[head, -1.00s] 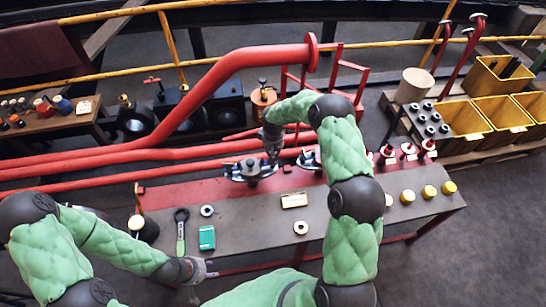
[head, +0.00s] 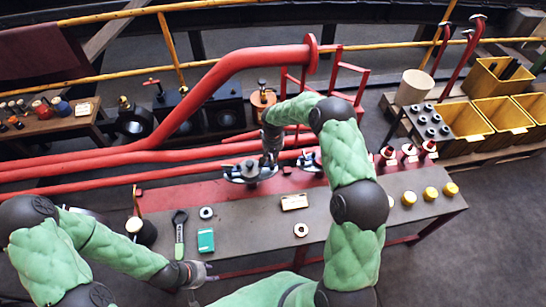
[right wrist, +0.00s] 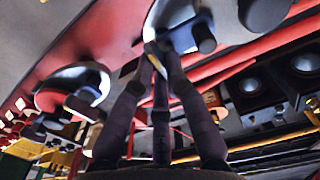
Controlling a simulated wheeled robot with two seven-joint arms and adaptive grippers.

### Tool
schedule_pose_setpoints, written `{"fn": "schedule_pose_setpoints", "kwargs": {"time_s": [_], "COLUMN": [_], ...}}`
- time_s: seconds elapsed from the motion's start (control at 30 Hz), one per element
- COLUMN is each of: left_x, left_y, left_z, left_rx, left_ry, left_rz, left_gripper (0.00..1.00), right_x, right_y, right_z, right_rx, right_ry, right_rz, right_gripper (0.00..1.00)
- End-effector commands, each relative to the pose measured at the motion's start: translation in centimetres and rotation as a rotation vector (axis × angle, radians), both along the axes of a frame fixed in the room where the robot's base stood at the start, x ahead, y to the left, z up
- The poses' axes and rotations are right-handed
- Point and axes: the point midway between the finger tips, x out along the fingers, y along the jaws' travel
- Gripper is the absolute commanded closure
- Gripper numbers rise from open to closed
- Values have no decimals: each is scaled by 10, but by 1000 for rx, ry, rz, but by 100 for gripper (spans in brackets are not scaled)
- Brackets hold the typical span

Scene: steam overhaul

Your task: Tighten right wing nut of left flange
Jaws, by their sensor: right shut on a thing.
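The left flange (head: 240,172) is a grey disc with dark bolts, mounted above the red rear strip of the workbench. My right gripper (head: 270,160) points down at its right side, where the right wing nut sits. In the right wrist view the fingers (right wrist: 155,52) come together at the edge of the flange (right wrist: 180,28), closed on the wing nut, which their tips mostly hide. A second flange (head: 309,160) stands to the right and also shows in the wrist view (right wrist: 72,85). My left gripper (head: 200,273) hangs by the bench's front edge, away from the flanges; its opening is unclear.
On the bench (head: 345,215) lie a wrench (head: 179,235), a teal box (head: 206,240), pale rings (head: 301,230), a small plate (head: 294,202) and several yellow caps (head: 430,193). Red pipes (head: 120,165) run behind the flanges. Yellow bins (head: 465,122) stand at the right.

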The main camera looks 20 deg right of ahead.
Motion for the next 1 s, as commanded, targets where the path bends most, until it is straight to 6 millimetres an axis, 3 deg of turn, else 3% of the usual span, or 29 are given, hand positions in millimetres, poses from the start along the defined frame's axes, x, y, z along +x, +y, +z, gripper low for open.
{"fn": "schedule_pose_setpoints", "kwargs": {"time_s": [0.1, 0.13, 0.2, 0.53, 0.67, 1.0], "left_x": [0, 0, 0, 0, 0, 0], "left_y": [0, 0, 0, 0, 0, 0], "left_z": [0, 0, 0, 0, 0, 0], "left_rx": [0, 0, 0, 0, 0, 0], "left_ry": [0, 0, 0, 0, 0, 0], "left_rz": [0, 0, 0, 0, 0, 0], "left_gripper": [60, 60, 60, 60, 60, 60], "right_x": [1, 1, 1, 1, 1, 2], "right_y": [-1, -1, -1, 0, 0, 0], "right_z": [2, 2, 1, 1, 9, 72], "right_rx": [-1, -1, -1, -1, -1, 0], "right_ry": [-3, -3, -3, -2, -4, -5], "right_rz": [-1, -1, -1, 1, 1, 0], "right_gripper": [100, 80, 61, 61, 61, 61]}}
